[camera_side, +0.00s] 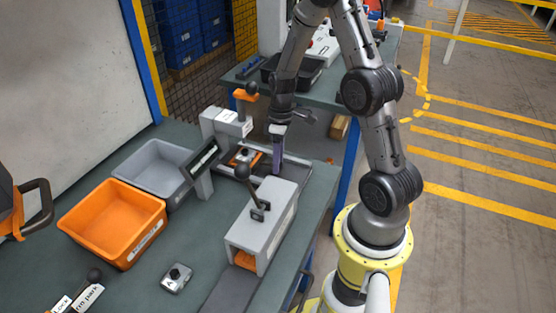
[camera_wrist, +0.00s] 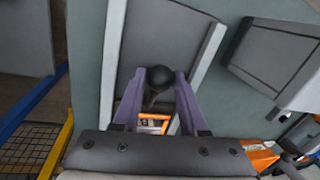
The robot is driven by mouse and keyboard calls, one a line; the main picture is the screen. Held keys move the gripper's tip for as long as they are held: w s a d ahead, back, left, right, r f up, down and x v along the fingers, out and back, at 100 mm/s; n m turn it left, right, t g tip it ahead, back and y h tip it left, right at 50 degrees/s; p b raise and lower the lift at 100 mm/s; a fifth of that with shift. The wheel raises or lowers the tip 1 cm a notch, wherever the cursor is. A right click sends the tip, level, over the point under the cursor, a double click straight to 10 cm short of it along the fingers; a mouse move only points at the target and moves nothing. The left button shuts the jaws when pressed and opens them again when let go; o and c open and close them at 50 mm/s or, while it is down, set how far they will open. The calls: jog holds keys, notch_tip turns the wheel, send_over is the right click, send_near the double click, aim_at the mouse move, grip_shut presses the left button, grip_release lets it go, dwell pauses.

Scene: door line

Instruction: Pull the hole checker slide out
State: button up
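The hole checker is the grey station with a dark channel between pale rails (camera_wrist: 207,68) at the back of the bench. An orange nest with a metal part (camera_side: 243,156) sits in it in the side view. My gripper (camera_side: 277,168) points down at the channel, right of that nest. In the wrist view, a black ball knob (camera_wrist: 178,40) lies at the tips of my purple fingers (camera_wrist: 168,80), with a thin stem running toward the orange piece (camera_wrist: 152,122). The fingers are apart around the knob's near side; whether they press on it is unclear. The side view hides this knob.
A grey box with a black ball lever (camera_side: 243,171) stands in front of the channel. A grey bin (camera_side: 152,166) and an orange bin (camera_side: 112,222) stand to the left. A small metal part (camera_side: 176,277) lies on the bench. A tilted dark display (camera_side: 203,157) stands beside the channel.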

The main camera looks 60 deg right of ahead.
grip_shut()
dwell(1.0)
